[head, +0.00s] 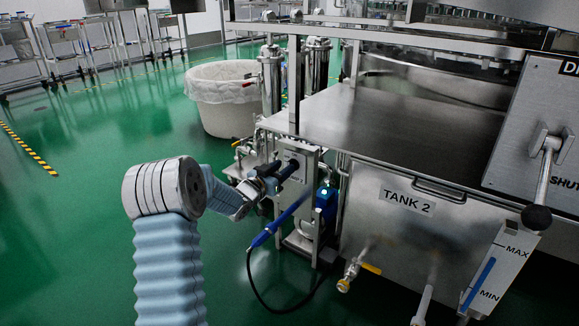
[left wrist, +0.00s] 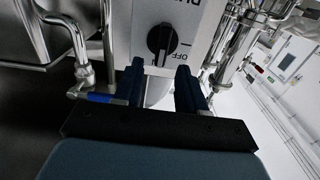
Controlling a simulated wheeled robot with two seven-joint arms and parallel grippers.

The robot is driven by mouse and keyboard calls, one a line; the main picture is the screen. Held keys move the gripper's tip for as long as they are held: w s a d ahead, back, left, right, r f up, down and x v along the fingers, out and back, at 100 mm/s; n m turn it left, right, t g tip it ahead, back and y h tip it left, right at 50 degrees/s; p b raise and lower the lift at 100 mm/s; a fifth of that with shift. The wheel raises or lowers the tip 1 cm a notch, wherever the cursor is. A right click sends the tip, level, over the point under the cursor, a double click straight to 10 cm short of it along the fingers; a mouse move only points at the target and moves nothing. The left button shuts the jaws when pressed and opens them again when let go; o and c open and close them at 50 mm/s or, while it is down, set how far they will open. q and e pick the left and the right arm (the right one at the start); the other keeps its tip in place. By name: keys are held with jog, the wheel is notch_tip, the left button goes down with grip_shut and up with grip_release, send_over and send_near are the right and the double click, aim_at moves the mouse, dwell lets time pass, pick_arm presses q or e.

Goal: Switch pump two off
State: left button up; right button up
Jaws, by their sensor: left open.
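A black rotary knob (left wrist: 162,41) sits on a light grey switch panel (left wrist: 195,18) in the left wrist view. The word OFF and a short line mark are printed beside it; the larger lettering is cut off. I cannot tell exactly which mark the knob points to. My left gripper (left wrist: 161,85) is open, its two dark blue fingers on either side below the knob, with nothing visible between them but background. In the head view, my left gripper (head: 282,174) is at the panel (head: 305,160) and hides the knob. My right gripper is in neither view.
A blue unit with a lit green light (head: 325,198) stands below the panel. The tank marked TANK 2 (head: 400,235) is to its right, with a yellow-handled valve (head: 350,272). A white bin (head: 222,105) stands behind.

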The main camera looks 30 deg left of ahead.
aim_at(289, 163)
pick_arm(q)
jog(key=shift+w+d, duration=0.15)
jog(key=shift+w, duration=1.6)
grip_shut()
